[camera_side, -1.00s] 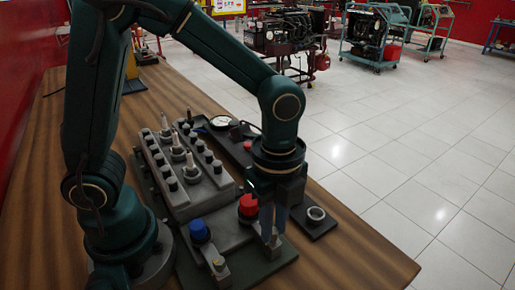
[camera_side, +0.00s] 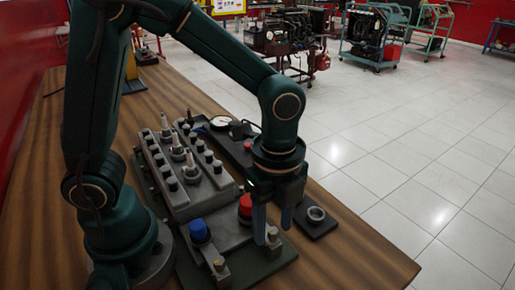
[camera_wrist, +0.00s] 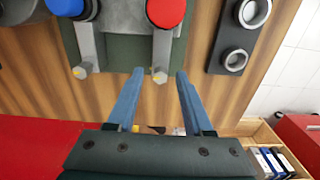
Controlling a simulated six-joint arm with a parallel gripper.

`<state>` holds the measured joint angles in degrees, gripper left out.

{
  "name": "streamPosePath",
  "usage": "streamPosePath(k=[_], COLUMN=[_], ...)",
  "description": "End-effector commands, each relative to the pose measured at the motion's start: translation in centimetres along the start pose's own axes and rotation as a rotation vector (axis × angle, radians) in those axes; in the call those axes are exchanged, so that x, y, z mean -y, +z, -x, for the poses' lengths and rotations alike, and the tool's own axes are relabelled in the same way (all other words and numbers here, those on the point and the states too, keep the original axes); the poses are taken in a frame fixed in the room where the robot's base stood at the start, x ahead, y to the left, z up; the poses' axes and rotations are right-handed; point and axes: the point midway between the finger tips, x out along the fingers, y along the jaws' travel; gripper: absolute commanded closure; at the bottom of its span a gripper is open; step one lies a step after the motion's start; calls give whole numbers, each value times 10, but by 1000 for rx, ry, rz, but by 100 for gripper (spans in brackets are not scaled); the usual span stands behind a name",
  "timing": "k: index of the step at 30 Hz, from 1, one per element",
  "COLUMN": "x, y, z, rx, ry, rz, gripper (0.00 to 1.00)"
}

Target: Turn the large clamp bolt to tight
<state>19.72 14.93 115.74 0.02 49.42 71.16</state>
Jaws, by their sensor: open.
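I cannot tell by size which is the large clamp bolt.
A dark plate with metal rings (camera_side: 316,214) lies to the right of the fixture. A grey block with several studs (camera_side: 185,170) stands behind it, with a round dial (camera_side: 220,121) further back. Bare wooden bench (camera_side: 350,265) is at the front right.

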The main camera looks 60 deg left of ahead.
Motion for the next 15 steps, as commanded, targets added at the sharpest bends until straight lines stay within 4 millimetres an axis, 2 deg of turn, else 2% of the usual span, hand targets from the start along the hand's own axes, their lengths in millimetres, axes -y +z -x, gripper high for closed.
streamPosePath(k=[9, 15], x=[1, 0], y=[0, 0], z=[36, 50], rx=[-2, 0], ry=[-6, -1], rz=[0, 0], gripper=[49, 49])
